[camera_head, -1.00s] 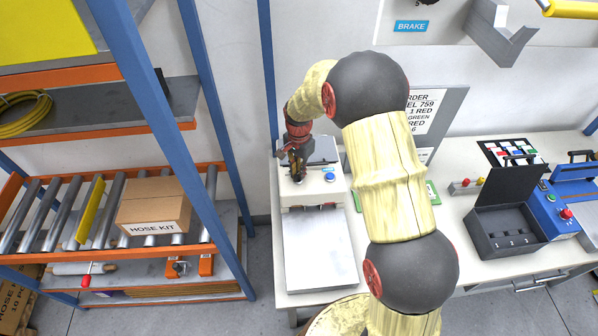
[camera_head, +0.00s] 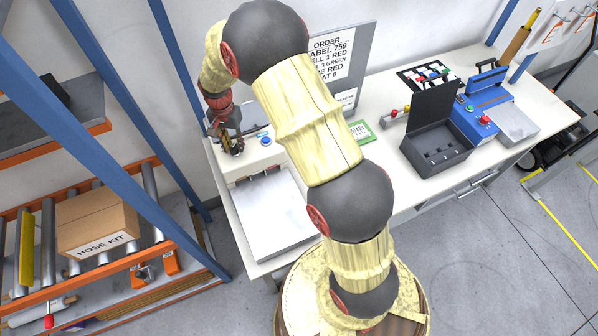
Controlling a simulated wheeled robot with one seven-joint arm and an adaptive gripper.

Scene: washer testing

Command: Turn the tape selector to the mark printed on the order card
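The order card (camera_head: 331,55) stands upright on a grey board behind my arm. My arm covers its left edge. Its readable lines include "LABEL 759", "1 RED", "3 GREEN", "PE RED" and "AT 6". My gripper (camera_head: 234,146) points down at the top left of a white machine (camera_head: 240,165), left of its blue button (camera_head: 265,140). The fingers are small and dark, so I cannot tell whether they are open, shut or touching anything. I cannot make out the tape selector; anything under the gripper is hidden.
A black open case (camera_head: 437,140) and a blue machine with a red button (camera_head: 484,119) stand on the white table to the right. A green card (camera_head: 360,131) lies between. A blue-posted rack with a hose kit box (camera_head: 96,226) is at left.

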